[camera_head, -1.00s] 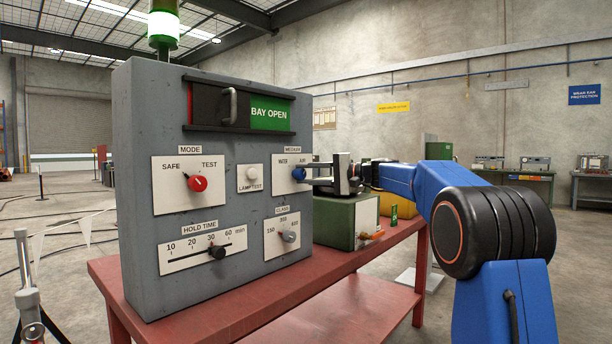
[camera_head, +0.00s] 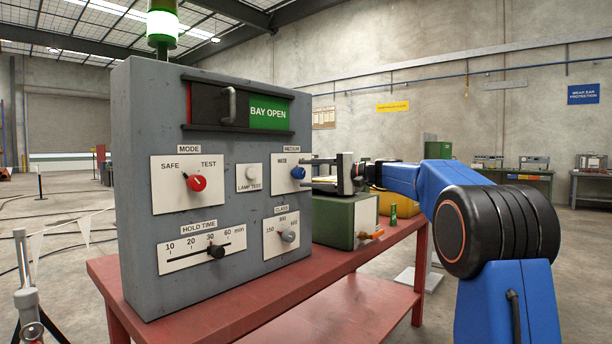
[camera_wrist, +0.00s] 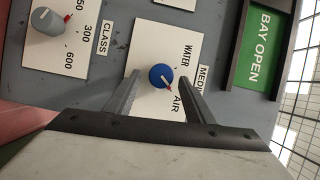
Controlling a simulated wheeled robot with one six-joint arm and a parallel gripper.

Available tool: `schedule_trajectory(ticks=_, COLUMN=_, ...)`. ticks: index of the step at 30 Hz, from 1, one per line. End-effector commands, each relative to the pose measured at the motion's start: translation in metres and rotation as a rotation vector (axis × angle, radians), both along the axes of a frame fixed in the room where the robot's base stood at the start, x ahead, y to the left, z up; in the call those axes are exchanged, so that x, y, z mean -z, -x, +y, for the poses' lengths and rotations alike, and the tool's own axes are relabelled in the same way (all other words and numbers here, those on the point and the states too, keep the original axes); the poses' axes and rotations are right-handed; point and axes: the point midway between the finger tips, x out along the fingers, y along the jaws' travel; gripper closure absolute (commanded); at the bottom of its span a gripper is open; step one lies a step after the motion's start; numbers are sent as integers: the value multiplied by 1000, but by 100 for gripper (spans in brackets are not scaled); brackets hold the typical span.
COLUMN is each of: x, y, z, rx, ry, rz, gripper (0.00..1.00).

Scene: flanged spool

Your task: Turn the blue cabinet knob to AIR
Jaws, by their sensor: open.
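The blue cabinet knob (camera_head: 298,173) sits on the white MEDIUM plate (camera_head: 281,184) at the panel's upper right. In the wrist view the knob (camera_wrist: 159,74) has a white line and a red tip pointing toward the AIR label (camera_wrist: 177,104), away from WATER (camera_wrist: 188,55). My gripper (camera_head: 306,173) is open, its fingers apart above and below the knob's level. In the wrist view the gripper (camera_wrist: 160,77) has a finger on each side of the knob, with visible gaps. In the head view the upper finger hides the AIR label.
The grey cabinet also carries a red MODE knob (camera_head: 196,183), a LAMP TEST button (camera_head: 250,172), a HOLD TIME slider (camera_head: 216,252) and a grey CLASS knob (camera_head: 289,236). A green box (camera_head: 340,222) stands on the red table right of the cabinet, below my gripper.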

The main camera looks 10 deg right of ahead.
Motion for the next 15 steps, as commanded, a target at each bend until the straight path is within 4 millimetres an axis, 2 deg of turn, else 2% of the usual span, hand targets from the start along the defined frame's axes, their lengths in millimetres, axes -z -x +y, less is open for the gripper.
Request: schedule_trajectory(ticks=15, x=-3, y=52, z=-87, rx=6, ry=0, rz=0, gripper=51)
